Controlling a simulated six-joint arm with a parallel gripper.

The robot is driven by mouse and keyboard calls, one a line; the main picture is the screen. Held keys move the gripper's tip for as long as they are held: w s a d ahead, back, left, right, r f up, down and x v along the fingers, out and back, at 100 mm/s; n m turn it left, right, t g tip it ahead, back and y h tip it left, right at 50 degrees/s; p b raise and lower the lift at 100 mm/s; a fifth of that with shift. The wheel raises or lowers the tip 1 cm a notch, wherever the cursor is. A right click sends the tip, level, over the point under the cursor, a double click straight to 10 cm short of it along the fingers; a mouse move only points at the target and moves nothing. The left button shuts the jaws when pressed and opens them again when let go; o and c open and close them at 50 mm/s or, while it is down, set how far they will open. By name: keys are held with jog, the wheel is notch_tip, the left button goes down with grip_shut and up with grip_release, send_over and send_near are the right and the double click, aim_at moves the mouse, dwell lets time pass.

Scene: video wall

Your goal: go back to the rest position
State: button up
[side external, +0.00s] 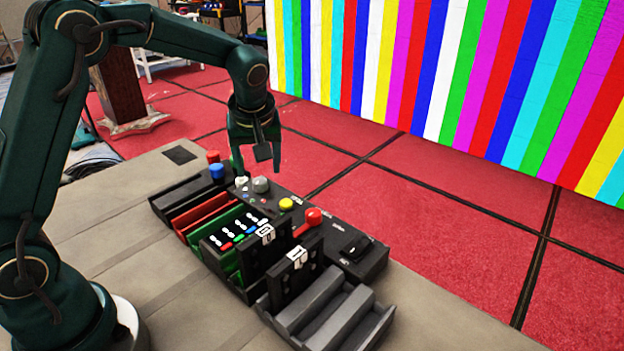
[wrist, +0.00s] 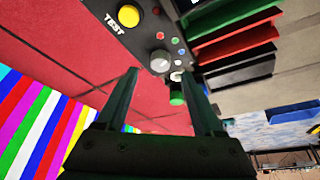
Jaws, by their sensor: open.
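My gripper (side external: 258,160) is open and empty, hanging from my dark green arm above the far end of the black control panel (side external: 345,262). In the wrist view its two fingers (wrist: 165,105) stand apart with nothing held between them. The panel carries a grey knob (side external: 261,185), a yellow button (side external: 286,204) and a red button (side external: 313,216). In the wrist view the yellow button (wrist: 129,15) sits above the word TEST, and the grey knob (wrist: 160,61) shows beyond the fingers.
A blue knob (side external: 217,172) stands near my gripper. The striped video wall (side external: 450,80) is behind. The beige table (side external: 110,220) is clear at left.

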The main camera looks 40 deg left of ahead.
jog(key=shift+s+d+r, duration=0.15)
jog(key=shift+r, duration=0.25)
jog(key=s+d+r+m+t+h, duration=0.1)
jog(key=s+d+r+m+t, duration=0.2)
jog(key=s+r, duration=0.55)
jog(key=s+d+f+m+h, duration=0.2)
jog(key=s+d+m, duration=0.4)
jog(key=s, duration=0.5)
jog(key=shift+s+d+f+m+h, duration=0.2)
jog(key=shift+s+f+m+h, duration=0.15)
jog(key=shift+f+m, duration=0.4)
jog(key=shift+r, duration=0.15)
